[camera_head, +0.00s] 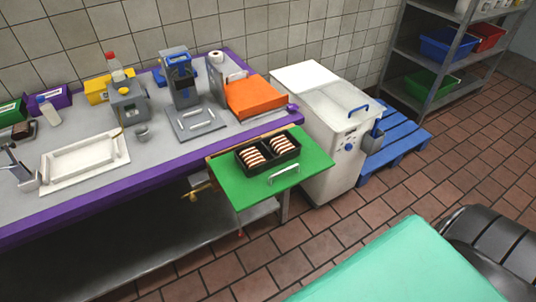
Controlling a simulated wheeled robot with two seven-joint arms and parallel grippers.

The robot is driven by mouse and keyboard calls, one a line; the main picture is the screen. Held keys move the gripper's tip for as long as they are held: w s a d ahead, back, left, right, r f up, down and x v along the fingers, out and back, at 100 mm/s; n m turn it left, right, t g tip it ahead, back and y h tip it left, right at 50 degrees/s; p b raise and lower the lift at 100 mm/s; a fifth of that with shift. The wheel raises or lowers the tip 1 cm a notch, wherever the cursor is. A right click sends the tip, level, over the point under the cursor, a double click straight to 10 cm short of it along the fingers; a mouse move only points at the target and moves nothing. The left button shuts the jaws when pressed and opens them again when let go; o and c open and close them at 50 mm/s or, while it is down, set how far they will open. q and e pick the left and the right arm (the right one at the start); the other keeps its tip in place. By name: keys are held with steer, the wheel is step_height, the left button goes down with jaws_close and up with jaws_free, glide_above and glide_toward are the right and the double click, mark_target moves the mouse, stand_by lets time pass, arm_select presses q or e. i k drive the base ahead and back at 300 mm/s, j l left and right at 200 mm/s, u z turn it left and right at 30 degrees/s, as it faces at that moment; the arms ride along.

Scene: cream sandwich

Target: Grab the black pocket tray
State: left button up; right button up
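The black pocket tray (268,154) lies flat on a green pull-out board (314,160) at the front right of the counter. It has two pockets side by side, each holding a row of light and brown striped sandwich pieces. A pale handle (284,173) is on the board in front of the tray. Neither of my grippers is in view, and nothing touches the tray from above.
The purple-edged counter (150,172) holds a white tray (52,186), dispensers and an orange box (255,97). A white chest machine (327,150) stands right of the board, beside a blue pallet (397,150).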

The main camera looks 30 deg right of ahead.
mark_target(273, 159)
steer(key=j, duration=0.25)
steer(key=i+j, duration=0.15)
steer(key=j+z, duration=0.1)
steer(key=z, duration=0.3)
steer(key=j+z, duration=0.1)
steer(key=z, duration=0.7)
